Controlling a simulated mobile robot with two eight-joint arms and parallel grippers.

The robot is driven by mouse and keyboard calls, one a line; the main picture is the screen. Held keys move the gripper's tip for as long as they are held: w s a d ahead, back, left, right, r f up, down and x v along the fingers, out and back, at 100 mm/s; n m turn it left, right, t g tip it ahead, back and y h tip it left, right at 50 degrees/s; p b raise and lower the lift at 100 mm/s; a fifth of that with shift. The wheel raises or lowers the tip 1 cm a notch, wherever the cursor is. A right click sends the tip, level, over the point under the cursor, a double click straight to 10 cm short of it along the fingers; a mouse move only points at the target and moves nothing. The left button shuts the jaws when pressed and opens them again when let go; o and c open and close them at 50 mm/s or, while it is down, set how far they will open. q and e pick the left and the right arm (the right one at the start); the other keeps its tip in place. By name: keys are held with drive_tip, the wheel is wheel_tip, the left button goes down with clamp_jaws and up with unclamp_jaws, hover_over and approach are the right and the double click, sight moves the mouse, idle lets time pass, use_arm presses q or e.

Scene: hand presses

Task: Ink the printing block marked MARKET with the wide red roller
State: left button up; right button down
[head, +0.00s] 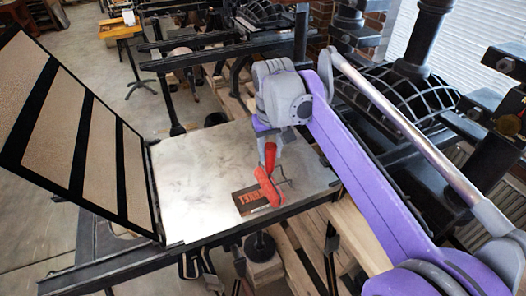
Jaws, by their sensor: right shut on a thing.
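The printing block marked MARKET (248,204) lies near the front right of the pale press bed. It is dark brown with orange-red on part of its face, and its lettering reads upside down. My right gripper (268,150) points down above the bed and is shut on the handle of the wide red roller (268,188). The roller's head is over the block and hides part of it. I cannot tell whether it touches the block. My left gripper is not in view.
The pale press bed (200,178) is otherwise clear on its left and back. A hinged frame with tan panels (75,120) stands tilted up at the left. Black iron presses (385,95) stand behind on the right. A yellow bench (120,28) is far back left.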

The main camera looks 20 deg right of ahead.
drive_tip(key=shift+d, duration=0.5)
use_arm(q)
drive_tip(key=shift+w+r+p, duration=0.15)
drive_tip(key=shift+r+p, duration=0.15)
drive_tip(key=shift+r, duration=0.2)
use_arm(e)
drive_tip(key=a, duration=0.7)
drive_tip(key=shift+s, duration=0.15)
drive_tip(key=shift+d+p, duration=0.6)
drive_tip(key=shift+d, duration=2.9)
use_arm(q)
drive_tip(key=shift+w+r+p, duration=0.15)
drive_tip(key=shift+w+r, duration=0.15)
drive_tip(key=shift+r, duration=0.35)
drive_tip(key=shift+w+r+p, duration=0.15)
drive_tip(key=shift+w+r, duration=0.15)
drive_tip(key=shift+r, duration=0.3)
use_arm(e)
drive_tip(key=a, duration=1)
drive_tip(key=shift+a, duration=0.15)
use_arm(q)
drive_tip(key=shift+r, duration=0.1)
use_arm(e)
drive_tip(key=shift+r, duration=0.15)
